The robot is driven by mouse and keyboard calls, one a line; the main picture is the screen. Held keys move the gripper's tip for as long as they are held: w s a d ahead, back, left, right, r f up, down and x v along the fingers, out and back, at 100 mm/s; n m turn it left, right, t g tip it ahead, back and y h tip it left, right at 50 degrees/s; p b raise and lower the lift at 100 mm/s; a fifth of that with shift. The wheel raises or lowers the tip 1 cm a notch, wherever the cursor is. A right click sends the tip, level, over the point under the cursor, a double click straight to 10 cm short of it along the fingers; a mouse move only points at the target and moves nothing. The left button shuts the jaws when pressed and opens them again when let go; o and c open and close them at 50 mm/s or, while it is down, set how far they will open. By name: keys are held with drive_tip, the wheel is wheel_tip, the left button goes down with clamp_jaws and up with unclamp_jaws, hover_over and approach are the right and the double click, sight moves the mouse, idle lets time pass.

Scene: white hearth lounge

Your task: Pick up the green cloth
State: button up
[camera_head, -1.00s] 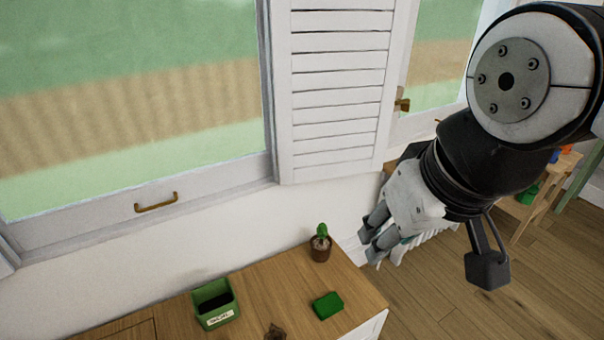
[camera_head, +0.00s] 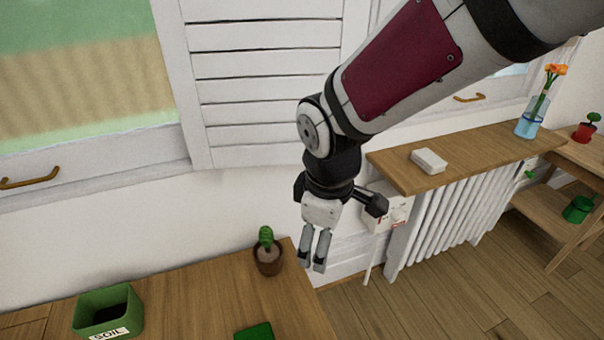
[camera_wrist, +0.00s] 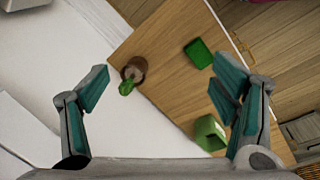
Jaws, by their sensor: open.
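The green cloth (camera_head: 254,332) is a small folded square lying on the wooden table top; in the head view it is cut off by the bottom edge. The wrist view shows all of it (camera_wrist: 198,53), right of the middle and near the table's edge. My gripper (camera_head: 314,266) is open and empty, pointing down above and beyond the table's right end, up and to the right of the cloth in the head view. In the wrist view its two fingers (camera_wrist: 160,85) are spread wide, with the cloth well beyond them.
A potted cactus (camera_head: 267,252) stands at the table's back right corner, close to my gripper. A green soil box (camera_head: 108,313) stands at the left. Beyond is a radiator (camera_head: 452,222) under a wooden shelf (camera_head: 400,172) with a white block (camera_head: 428,160) and a flower vase (camera_head: 527,124).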

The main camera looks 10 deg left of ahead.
drive_tip(key=a+f+n+b, duration=0.4)
drive_tip(key=a+f, duration=0.3)
drive_tip(key=f, duration=0.5)
drive_tip(key=n+g+b, duration=0.2)
drive_tip(key=n+b, duration=0.2)
drive_tip(key=b, duration=0.2)
hover_over(254, 338)
wheel_tip(254, 338, down, 20)
drive_tip(key=shift+d, duration=0.15)
drive_tip(key=shift+f+b, duration=1.5)
drive_tip(key=shift+f, duration=1.8)
drive_tip(key=shift+r, duration=0.1)
drive_tip(key=c, duration=1.2)
